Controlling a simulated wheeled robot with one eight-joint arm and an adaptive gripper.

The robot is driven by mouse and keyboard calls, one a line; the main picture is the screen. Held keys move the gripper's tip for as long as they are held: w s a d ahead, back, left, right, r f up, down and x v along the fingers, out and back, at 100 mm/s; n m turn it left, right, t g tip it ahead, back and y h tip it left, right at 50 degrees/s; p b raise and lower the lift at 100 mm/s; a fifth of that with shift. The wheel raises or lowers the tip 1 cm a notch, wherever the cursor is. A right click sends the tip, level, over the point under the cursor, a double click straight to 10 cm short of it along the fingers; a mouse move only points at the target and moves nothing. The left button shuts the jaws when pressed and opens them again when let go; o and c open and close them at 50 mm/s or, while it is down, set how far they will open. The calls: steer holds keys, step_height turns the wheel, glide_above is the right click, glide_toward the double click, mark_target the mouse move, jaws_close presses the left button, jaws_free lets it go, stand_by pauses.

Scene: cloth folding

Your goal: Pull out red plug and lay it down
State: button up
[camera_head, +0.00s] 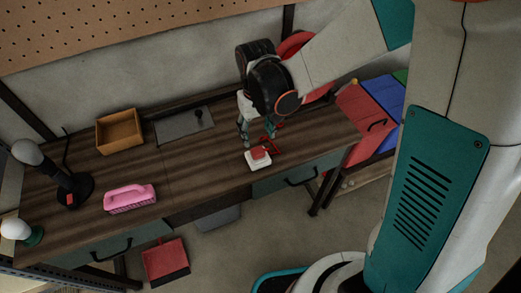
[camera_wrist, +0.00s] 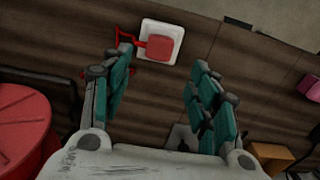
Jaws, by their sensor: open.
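The red plug (camera_head: 260,153) sits in a white square socket block (camera_head: 252,164) on the wooden workbench, near its front edge. In the wrist view, the red plug (camera_wrist: 160,46) covers the middle of the white socket block (camera_wrist: 177,28), at the top of the picture. A red cord (camera_wrist: 128,38) runs from the plug to the left, partly behind a finger. My gripper (camera_head: 257,131) is open and empty, just behind the plug in the head view. In the wrist view, my gripper (camera_wrist: 161,62) has its teal fingers spread wide, with the plug beyond and between their tips.
A grey plate (camera_head: 183,124) lies at the back. Red and blue bins (camera_head: 362,118) are at the right. The bench's middle is clear.

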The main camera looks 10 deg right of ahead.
mark_target(258, 150)
steer(key=shift+d, duration=0.1)
step_height(258, 150, down, 9)
steer(key=b, duration=0.7)
stand_by(1.4)
jaws_close()
steer(key=shift+r, duration=0.1)
steer(key=shift+r, duration=0.1)
steer(key=shift+r+p, duration=2)
steer(key=shift+r, duration=0.85)
